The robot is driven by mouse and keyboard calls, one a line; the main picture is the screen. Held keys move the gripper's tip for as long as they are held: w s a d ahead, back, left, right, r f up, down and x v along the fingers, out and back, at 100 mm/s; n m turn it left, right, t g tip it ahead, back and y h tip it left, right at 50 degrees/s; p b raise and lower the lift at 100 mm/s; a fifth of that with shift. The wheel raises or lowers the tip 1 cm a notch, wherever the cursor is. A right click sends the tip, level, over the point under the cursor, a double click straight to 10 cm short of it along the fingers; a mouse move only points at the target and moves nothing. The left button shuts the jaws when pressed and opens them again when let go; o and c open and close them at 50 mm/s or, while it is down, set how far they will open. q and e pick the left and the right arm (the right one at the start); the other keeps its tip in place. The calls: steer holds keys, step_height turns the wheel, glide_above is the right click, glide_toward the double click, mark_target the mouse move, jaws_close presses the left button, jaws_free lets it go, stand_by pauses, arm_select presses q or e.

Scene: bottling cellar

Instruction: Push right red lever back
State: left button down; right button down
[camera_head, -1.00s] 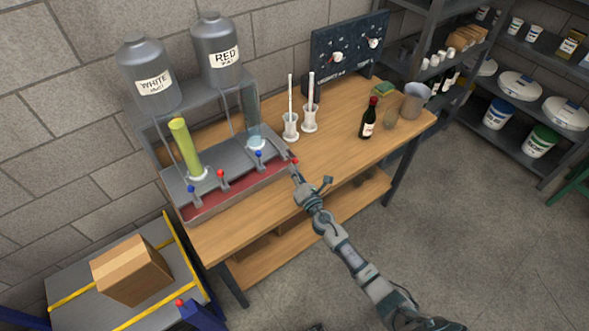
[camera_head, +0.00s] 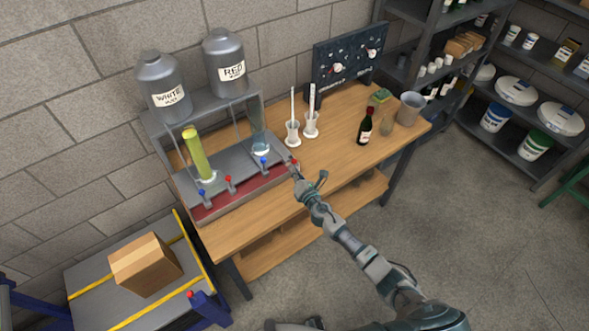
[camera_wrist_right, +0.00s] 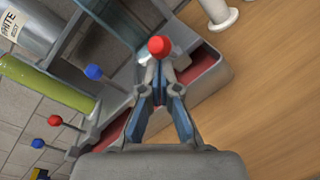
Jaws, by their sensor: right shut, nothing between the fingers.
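The filling machine (camera_head: 215,203) on the wooden table has a row of blue and red knobbed levers along its front. The right red lever (camera_head: 294,162) is at the machine's right end. Its red ball (camera_wrist_right: 159,46) shows in the right wrist view, just beyond my fingertips. My right gripper (camera_head: 295,174) is shut and empty; its tips (camera_wrist_right: 158,66) are right at the lever, just below the ball in the picture. I cannot tell whether they touch it. The left red lever (camera_head: 229,179) also shows in the right wrist view (camera_wrist_right: 55,120). My left gripper is not in view.
Two grey tanks marked WHITE (camera_head: 165,87) and RED (camera_head: 226,64) stand above the machine. A dark bottle (camera_head: 364,128) and a grey jug (camera_head: 410,108) are further right. The table's front right is clear.

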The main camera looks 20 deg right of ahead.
steer(key=shift+w+a+r+p, duration=0.25)
steer(key=shift+w+r+p, duration=0.45)
steer(key=shift+r, duration=0.15)
steer(key=shift+w+a+r+p, duration=0.25)
steer(key=shift+w+r+p, duration=0.35)
steer(key=shift+w+r, duration=0.15)
steer(key=shift+s+r, duration=0.1)
steer(key=shift+r, duration=0.05)
